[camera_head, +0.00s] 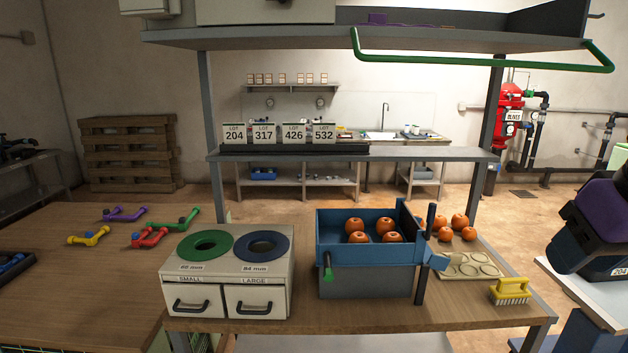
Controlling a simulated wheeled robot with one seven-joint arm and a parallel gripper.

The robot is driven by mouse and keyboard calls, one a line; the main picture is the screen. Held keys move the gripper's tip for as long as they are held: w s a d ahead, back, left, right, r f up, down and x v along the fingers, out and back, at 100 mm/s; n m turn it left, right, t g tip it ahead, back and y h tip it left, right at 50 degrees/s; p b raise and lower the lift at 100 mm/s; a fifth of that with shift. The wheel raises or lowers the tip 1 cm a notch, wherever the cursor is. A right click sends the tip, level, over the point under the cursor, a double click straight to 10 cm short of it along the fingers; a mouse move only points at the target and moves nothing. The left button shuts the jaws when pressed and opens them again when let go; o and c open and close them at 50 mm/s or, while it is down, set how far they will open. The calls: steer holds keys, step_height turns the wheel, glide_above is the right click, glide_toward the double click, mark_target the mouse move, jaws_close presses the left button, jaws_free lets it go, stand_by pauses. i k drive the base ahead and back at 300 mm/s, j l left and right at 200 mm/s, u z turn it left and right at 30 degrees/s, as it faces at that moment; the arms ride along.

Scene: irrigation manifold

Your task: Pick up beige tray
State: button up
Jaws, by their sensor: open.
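The beige tray (484,271) lies flat on the right part of the wooden table, right of the blue bin. It is a thin tray with several round recesses, which look empty. Its left end is partly hidden behind a dark post and a pale blue-grey piece beside the bin. My gripper is not in view.
Several orange fruits (459,221) sit just behind the tray. A yellow brush (510,291) lies in front right. The blue bin (336,252) holding more fruits stands left, with a dark upright post (421,288). A dark crate (583,245) stands far right. A shelf (350,154) spans behind.

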mark_target(476, 266)
steer(key=i+z, duration=0.5)
steer(key=z, duration=0.25)
steer(key=i+j+z, duration=0.35)
steer(key=k+l, duration=0.1)
steer(key=l, duration=0.05)
